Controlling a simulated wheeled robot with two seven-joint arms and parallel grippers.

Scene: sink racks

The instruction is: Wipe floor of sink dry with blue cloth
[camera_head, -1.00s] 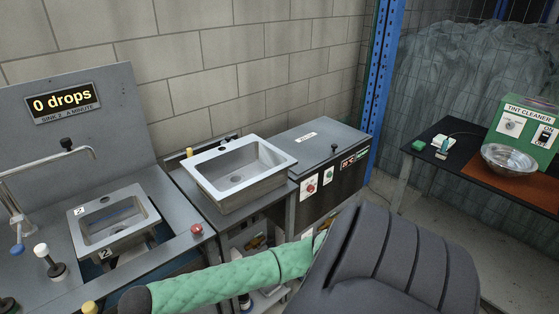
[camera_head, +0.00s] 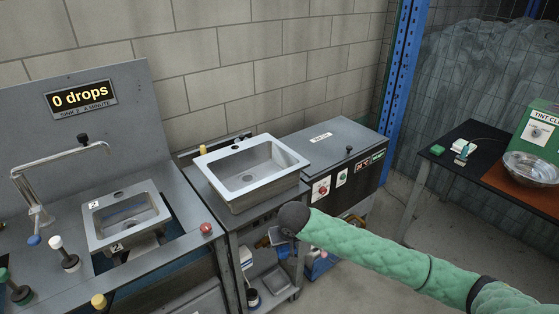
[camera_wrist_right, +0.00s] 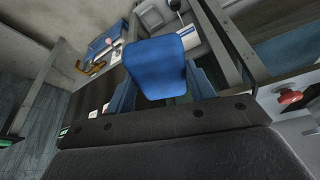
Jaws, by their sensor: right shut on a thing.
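A steel sink (camera_head: 125,240), marked 2, is set in the left bench under a curved tap. A second steel sink (camera_head: 245,203) stands on the middle unit, its basin looking empty. I cannot tell whether either floor is wet. In the right wrist view my right gripper (camera_wrist_right: 160,88) is shut on the blue cloth (camera_wrist_right: 157,62), which looks like a flat blue piece standing out between the fingers. In the head view my green-sleeved right arm crosses the front of the middle unit; its gripper cannot be made out there. My left gripper is not in view.
A display (camera_head: 81,99) reads 0 drops. A red button (camera_head: 206,229) and several knobs line the left bench. A grey cabinet (camera_head: 325,140) adjoins the middle sink. A black table (camera_head: 460,165) with a metal bowl (camera_head: 531,168) stands at right, with open floor before it.

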